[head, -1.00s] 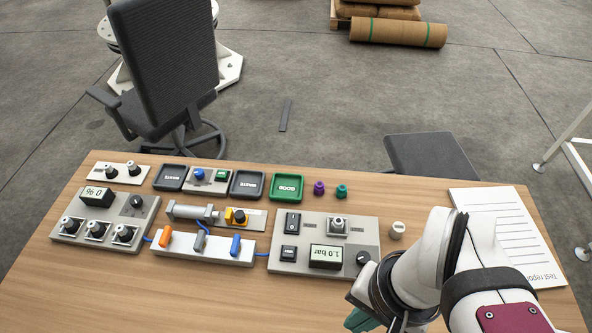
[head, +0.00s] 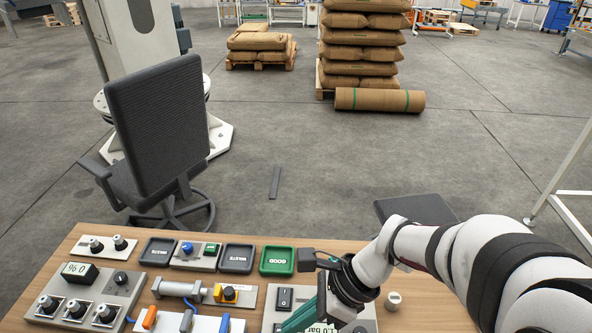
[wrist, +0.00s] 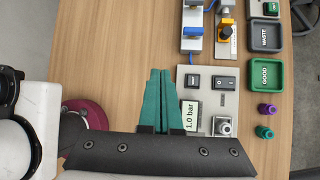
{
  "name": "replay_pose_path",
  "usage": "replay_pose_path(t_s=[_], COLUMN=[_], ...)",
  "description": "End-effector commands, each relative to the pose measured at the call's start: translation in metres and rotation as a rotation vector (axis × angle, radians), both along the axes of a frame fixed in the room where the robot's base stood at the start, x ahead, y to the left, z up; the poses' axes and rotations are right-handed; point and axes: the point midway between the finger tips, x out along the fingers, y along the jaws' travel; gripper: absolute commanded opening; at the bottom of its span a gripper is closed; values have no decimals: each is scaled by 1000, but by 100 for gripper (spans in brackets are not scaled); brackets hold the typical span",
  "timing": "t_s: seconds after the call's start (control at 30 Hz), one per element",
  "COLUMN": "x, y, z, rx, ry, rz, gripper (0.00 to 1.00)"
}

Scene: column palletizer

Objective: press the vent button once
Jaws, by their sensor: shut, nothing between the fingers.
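The control box (head: 366,322) with the 1.0 bar display is at the bottom edge of the head view, partly behind my gripper. Its small black push button, apparently the vent button (wrist: 192,81), lies beside the black rocker switch (wrist: 225,82) in the wrist view. The button's label is too small to read. My gripper (wrist: 160,72) is shut and empty, its teal fingers together. In the wrist view its tips appear left of the button, apart from it. In the head view the gripper (head: 290,325) overlaps the box; its height above it is unclear.
The green GOOD tray (head: 278,260) and dark trays lie behind the box. A purple cap (wrist: 267,110) and a teal cap (wrist: 264,132) lie near it. A valve block (head: 205,324) stands to the left. Bare wood (wrist: 110,75) lies left of the box in the wrist view.

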Motion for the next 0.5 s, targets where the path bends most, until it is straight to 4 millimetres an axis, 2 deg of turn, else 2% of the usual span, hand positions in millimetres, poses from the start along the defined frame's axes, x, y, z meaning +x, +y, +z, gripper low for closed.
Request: replay_pose_path(t_s=[0.1,0.2,0.33,0.5], x=[33,51,61,62], y=[13,18,21,22], z=[-25,-40,-49,-50], rx=[55,82,96,98], ry=[191,299,364,369], rz=[-259,-409,-494,-504], gripper=[0,0,0,0])
